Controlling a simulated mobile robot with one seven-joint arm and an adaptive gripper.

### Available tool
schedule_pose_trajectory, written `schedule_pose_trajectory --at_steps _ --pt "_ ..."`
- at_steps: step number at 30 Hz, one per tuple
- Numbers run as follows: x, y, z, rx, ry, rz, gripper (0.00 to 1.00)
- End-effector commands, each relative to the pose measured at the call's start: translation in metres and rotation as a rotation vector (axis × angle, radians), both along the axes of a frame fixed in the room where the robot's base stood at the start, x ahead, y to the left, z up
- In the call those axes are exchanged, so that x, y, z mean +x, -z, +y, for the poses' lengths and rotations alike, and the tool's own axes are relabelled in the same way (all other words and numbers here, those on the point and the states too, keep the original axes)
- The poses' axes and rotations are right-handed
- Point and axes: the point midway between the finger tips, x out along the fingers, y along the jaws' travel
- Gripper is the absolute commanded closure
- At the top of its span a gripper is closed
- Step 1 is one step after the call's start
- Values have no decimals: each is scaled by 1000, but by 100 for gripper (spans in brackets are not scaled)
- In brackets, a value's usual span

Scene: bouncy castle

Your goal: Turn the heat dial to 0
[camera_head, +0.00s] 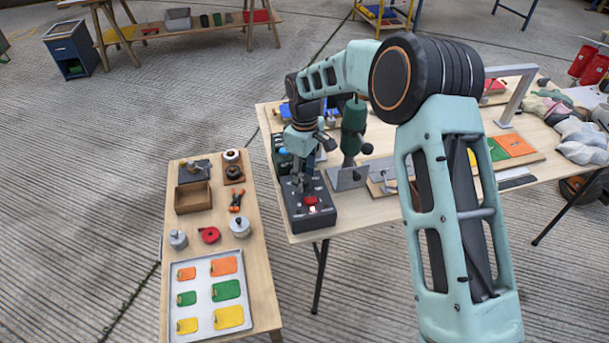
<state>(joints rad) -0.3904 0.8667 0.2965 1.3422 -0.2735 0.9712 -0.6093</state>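A dark control box (294,222) sits at the near left corner of the right-hand wooden table. Its top has a red part (310,200) with a small bright spot beside it. I cannot tell which part is the heat dial; no scale or number is readable. My gripper (299,181) points down over the back of the box's top, close to its controls. I cannot tell whether it touches any of them. Its fingers are small and dark here, partly hiding the top of the box, and their opening does not show.
A green upright tool (353,128) on a grey stand is just right of my gripper. The lower bench (256,255) at left holds a metal tray (178,325) of coloured tags, a wooden box (193,198) and several small parts. Bare floor lies at left.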

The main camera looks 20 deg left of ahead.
Motion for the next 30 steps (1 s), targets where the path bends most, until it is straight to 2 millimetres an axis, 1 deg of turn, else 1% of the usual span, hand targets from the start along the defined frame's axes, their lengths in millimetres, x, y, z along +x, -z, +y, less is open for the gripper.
schedule_pose_trajectory --at_steps 6,10,14,21,24,27,30 --pt "0 0 0 0 1 1 59" --pt "0 -10 0 1 1 0 59" --pt "1 -32 1 2 2 -4 59" --pt "1 -84 0 2 2 -4 59" --pt "0 -100 0 2 1 -2 59" --pt "0 -112 0 1 1 -1 59" --pt "0 -118 0 0 0 0 59"
